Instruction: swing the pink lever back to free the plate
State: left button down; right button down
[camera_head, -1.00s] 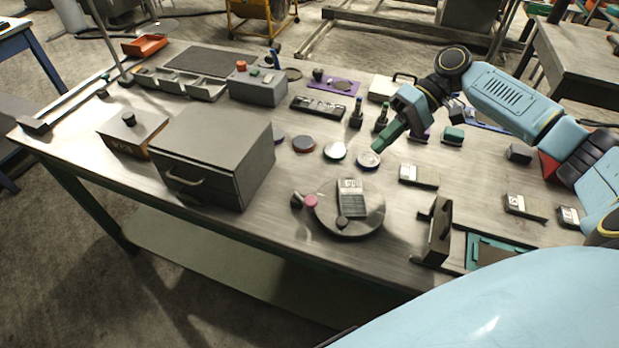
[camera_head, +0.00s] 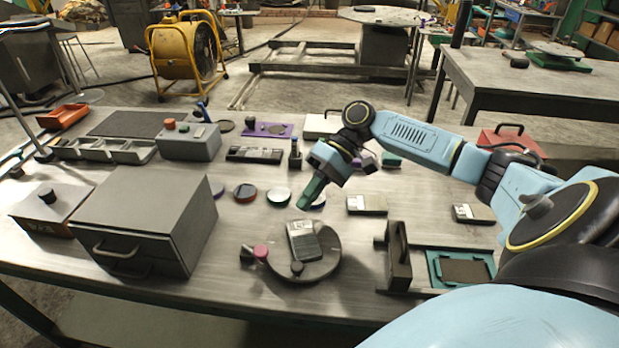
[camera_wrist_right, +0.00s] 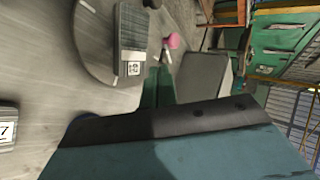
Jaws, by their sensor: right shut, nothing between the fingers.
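The pink lever (camera_head: 260,251) is a short stub with a pink knob at the left edge of a round grey plate (camera_head: 325,266) on the table. Its pink knob also shows in the right wrist view (camera_wrist_right: 173,41). A dark grey device with a pale label (camera_head: 303,241) lies on the plate, and a small dark knob (camera_head: 297,267) stands at its front. My right gripper (camera_head: 303,207) has green fingers, shut and empty, above the table just behind the plate, apart from the lever. Its fingers also show in the right wrist view (camera_wrist_right: 158,88). My left gripper is not in view.
A grey drawer box (camera_head: 152,222) stands left of the lever. A dark upright bracket (camera_head: 399,256) and a teal tray (camera_head: 433,268) are right of the plate. Bare table lies in front of the plate.

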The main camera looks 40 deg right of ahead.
aim_at(293, 232)
jog(key=x, duration=0.6)
jog(key=shift+a+f, duration=0.15)
jog(key=shift+a, duration=0.85)
jog(key=shift+a+f, duration=0.2)
jog(key=shift+a, duration=0.75)
